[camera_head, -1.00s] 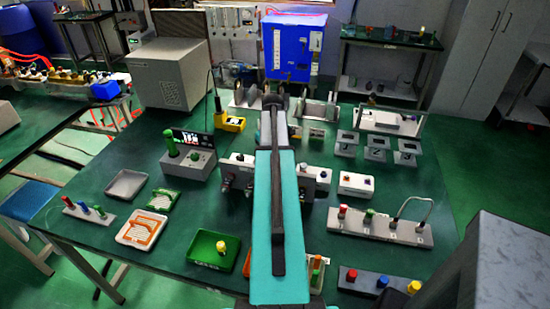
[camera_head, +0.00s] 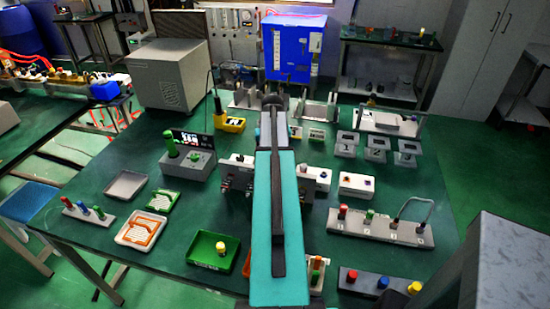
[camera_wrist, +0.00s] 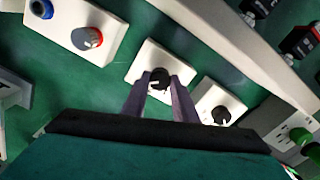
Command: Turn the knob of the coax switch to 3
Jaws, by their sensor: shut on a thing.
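A small white box (camera_wrist: 142,62) with a black knob (camera_wrist: 159,75) is in the middle of the wrist view. I take it for the coax switch, but no numbers on it can be read. My gripper (camera_wrist: 159,83) is shut on this knob, with one finger on either side of it. The fingers hide part of the knob and the near part of the box. In the head view my arm covers the gripper and the held knob, and I cannot make out the knob's pointer position.
In the wrist view a second white box (camera_wrist: 207,98) with a black knob sits close on the right. A larger white box (camera_wrist: 62,28) with a red-marked knob is at upper left. In the head view a green tray (camera_head: 203,258) and a grey strip (camera_head: 375,231) stand nearer.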

